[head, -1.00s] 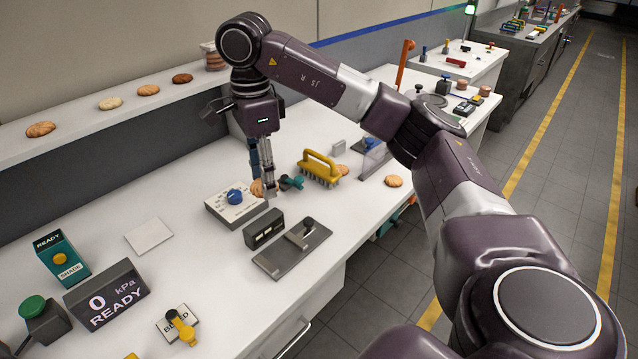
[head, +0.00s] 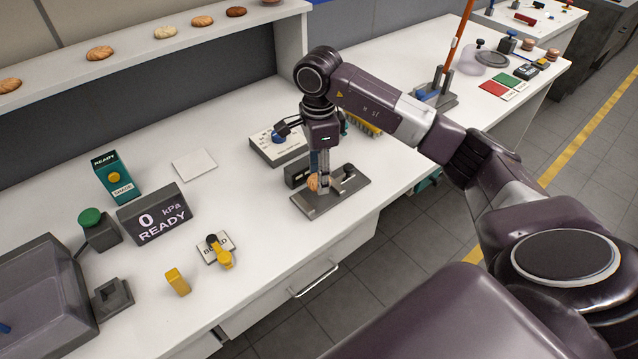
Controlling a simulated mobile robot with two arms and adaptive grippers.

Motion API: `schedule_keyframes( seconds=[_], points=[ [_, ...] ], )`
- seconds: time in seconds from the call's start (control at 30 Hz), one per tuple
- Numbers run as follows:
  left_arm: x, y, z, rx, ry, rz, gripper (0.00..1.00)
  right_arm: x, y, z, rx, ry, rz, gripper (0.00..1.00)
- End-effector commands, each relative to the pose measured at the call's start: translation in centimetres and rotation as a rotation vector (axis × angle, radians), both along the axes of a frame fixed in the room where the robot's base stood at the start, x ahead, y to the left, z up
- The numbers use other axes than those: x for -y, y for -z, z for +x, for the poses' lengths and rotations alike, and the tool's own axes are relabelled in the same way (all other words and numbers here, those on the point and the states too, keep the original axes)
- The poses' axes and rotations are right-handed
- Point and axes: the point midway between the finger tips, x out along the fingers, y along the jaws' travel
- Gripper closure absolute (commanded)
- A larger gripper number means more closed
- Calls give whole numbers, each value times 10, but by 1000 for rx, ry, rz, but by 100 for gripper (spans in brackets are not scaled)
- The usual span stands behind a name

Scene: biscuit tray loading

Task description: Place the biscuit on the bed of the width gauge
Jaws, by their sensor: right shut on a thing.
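The width gauge (head: 318,208) is a flat grey metal bed on the table, with a dark block (head: 296,174) along its back left side and a slide with a dark knob at its right. My right gripper (head: 323,186) points straight down over the bed and is shut on a tan biscuit (head: 313,183). The biscuit is low, between the dark block and the slide. The fingers hide part of it, and I cannot tell whether it touches the bed. My left gripper is not in view.
A box with a blue knob (head: 268,153) stands behind the gauge, and a yellow-handled brush (head: 364,127) is partly hidden behind my arm. Several biscuits line the back shelf.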

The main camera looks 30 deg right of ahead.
Motion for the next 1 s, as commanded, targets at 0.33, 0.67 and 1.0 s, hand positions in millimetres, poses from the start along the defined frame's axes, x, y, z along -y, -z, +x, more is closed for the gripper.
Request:
schedule_keyframes(
  seconds=[0.33,0.67,1.0],
  points=[
    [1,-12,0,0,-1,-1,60,-1,39,-1,-4,-1,1,69],
    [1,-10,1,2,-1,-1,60,0,47,0,1,-1,0,69],
    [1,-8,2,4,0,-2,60,0,48,0,1,-1,0,42]
  ],
)
